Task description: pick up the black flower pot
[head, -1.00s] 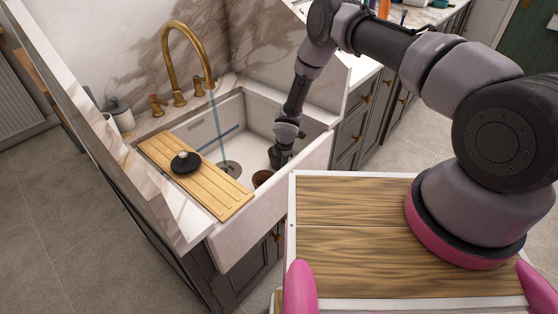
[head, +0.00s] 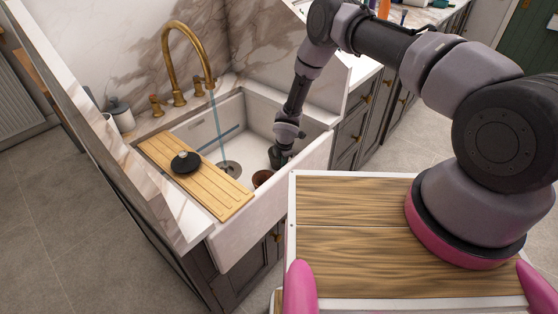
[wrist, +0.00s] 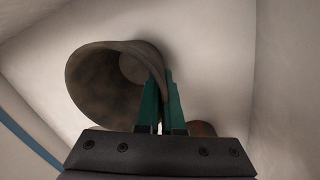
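The black flower pot (wrist: 115,88) shows dark grey-brown in the wrist view, with its open mouth tilted towards the camera. My gripper (wrist: 160,82) has its two teal fingers close together at the right side of the pot's rim. One finger is on the inside and one on the outside, with the pot wall pinched between them. In the head view my gripper (head: 280,157) is low in the right end of the white sink (head: 257,115). There the pot is a dark shape, mostly hidden by my wrist.
A brown pot (head: 262,177) stands close by in the sink, partly hidden by the front wall; it shows in the wrist view (wrist: 202,129) behind the gripper. A wooden board (head: 215,190) with a black lidded item (head: 186,163) spans the sink's left part. A brass tap (head: 190,55) stands behind.

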